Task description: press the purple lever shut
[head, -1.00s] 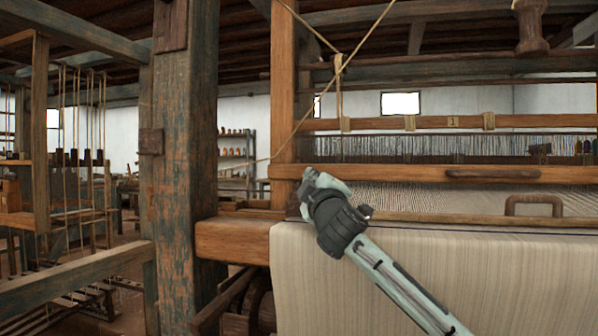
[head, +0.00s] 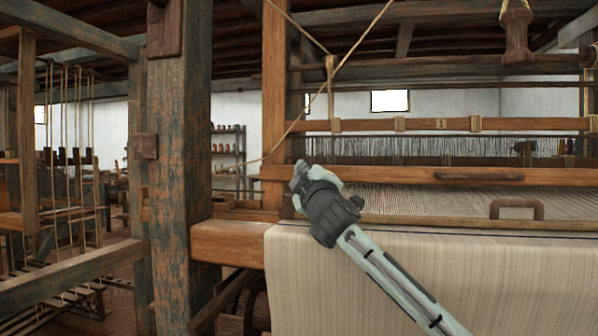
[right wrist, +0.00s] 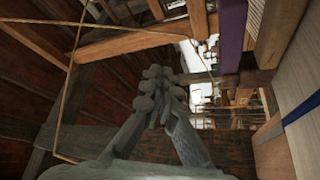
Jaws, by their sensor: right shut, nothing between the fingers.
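A purple strip (right wrist: 232,35) shows at the upper right of that view, apart from the fingers. It may be the purple lever, but I cannot tell for sure. I see no purple lever in the head view. My left gripper is not in view.
A thick weathered post (head: 182,190) stands left of my right gripper. A short wooden beam (head: 228,243) joins it to the cloth roll. A cord (head: 322,92) runs diagonally above the gripper. A wooden peg (head: 516,38) hangs at the upper right.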

